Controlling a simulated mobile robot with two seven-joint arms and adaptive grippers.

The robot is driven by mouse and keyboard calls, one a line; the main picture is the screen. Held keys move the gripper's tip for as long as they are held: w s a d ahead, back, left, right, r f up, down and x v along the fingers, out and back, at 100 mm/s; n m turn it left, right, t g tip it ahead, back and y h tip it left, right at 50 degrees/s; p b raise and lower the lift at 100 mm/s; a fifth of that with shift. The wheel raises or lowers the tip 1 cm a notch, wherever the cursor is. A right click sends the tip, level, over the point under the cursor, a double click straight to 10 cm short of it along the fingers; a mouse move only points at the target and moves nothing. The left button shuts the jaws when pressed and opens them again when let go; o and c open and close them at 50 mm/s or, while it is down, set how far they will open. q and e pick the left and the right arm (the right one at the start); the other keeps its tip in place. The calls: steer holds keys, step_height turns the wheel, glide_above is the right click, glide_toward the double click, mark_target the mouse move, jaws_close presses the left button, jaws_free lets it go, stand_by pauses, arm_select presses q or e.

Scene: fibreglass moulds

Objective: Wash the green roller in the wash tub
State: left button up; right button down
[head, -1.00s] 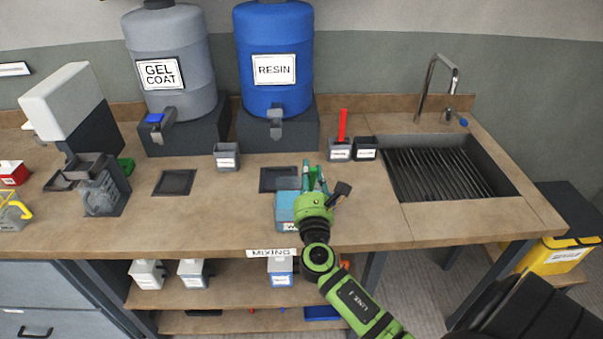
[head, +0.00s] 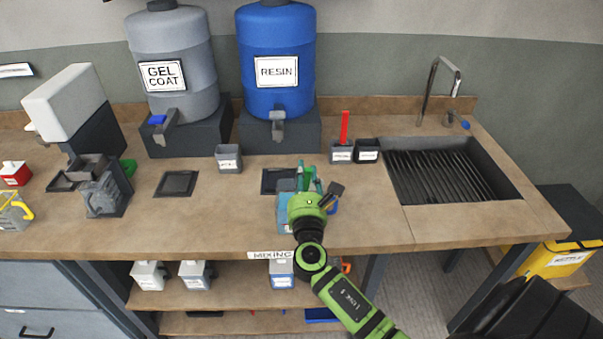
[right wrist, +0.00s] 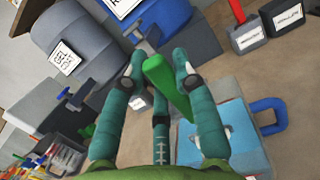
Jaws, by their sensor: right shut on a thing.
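My right gripper (head: 310,182) hangs over the wash tub at the middle of the bench. In the right wrist view its teal fingers (right wrist: 158,75) are shut on the green roller (right wrist: 170,88), a green bar pointing down and away. The wash tub (head: 285,212) is a teal-blue box, partly hidden behind my gripper and wrist; in the right wrist view it shows below right of the roller (right wrist: 208,145), with a blue handle. I cannot tell whether the roller's lower end touches the tub. My left gripper is out of view.
A grey cup (head: 341,155) with a red handle upright and a black cup (head: 367,155) stand behind right. The sink (head: 445,175) is at the right. Gel coat (head: 185,100) and resin (head: 290,95) drums stand at the back. The bench between tub and sink is clear.

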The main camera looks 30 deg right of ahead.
steer(key=shift+r, duration=0.1)
step_height(320, 180, up, 9)
steer(key=s+p, duration=0.2)
steer(key=p, duration=0.7)
steer(key=shift+r, duration=0.2)
stand_by(0.5)
steer(key=shift+r, duration=2.45)
steer(key=shift+a, duration=0.1)
